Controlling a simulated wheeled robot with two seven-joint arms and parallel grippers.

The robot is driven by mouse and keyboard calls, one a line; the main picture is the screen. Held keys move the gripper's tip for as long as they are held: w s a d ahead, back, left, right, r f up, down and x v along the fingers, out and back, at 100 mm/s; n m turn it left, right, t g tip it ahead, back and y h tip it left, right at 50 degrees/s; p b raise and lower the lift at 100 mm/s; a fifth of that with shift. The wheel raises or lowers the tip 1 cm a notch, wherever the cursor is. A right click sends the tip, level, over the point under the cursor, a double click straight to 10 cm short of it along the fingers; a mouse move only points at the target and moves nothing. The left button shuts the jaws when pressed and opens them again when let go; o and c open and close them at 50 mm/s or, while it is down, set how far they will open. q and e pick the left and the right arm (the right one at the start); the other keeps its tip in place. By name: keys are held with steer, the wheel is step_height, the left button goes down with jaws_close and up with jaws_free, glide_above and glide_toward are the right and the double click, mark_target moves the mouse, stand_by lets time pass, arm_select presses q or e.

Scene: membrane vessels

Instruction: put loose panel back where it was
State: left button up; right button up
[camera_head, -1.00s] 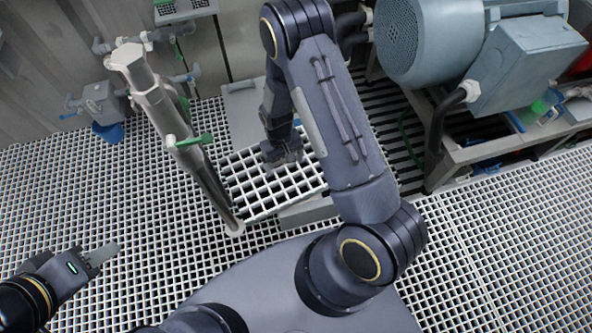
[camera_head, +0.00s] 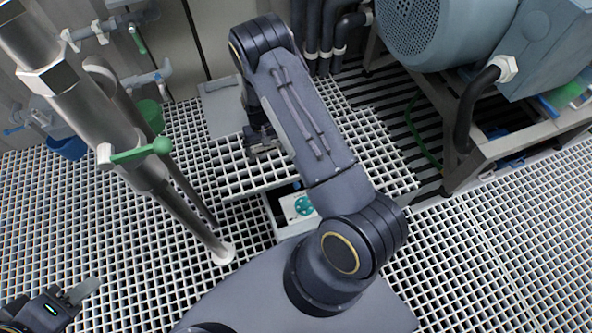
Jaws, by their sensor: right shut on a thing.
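The loose panel (camera_head: 232,176) is a white grating square with a dark edge, in the middle of the head view. My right gripper (camera_head: 262,153) is shut on the panel near its right part; my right arm hides some of it. The panel sits tilted against the lines of the floor grating. Below it is an uncovered floor opening (camera_head: 272,206), with a white box and a teal round part (camera_head: 303,205) inside. My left gripper (camera_head: 75,298) is at the bottom left, away from the panel; its jaw gap is not clear.
A thick steel pipe with a green-handled valve (camera_head: 135,155) stands left of the panel. A motor (camera_head: 440,35) on a metal frame (camera_head: 470,150) stands at the right. A grey plate (camera_head: 222,110) lies behind the panel. Floor grating (camera_head: 480,255) is clear at the lower right.

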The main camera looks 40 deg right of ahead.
steer(key=s+d+f, duration=0.2)
steer(key=s+d+f+b, duration=0.1)
steer(key=d+f, duration=0.1)
steer(key=s+d+f+b, duration=0.1)
steer(key=s+d+f, duration=0.1)
steer(key=shift+s+d+f, duration=0.3)
steer(key=shift+d+f, duration=0.05)
steer(key=shift+d, duration=0.05)
steer(key=f, duration=0.1)
steer(key=f+b, duration=0.1)
steer(key=f, duration=0.1)
steer(key=d+f, duration=0.1)
steer(key=shift+s+f+b, duration=0.25)
steer(key=shift+s+b, duration=0.1)
steer(key=shift+s, duration=0.05)
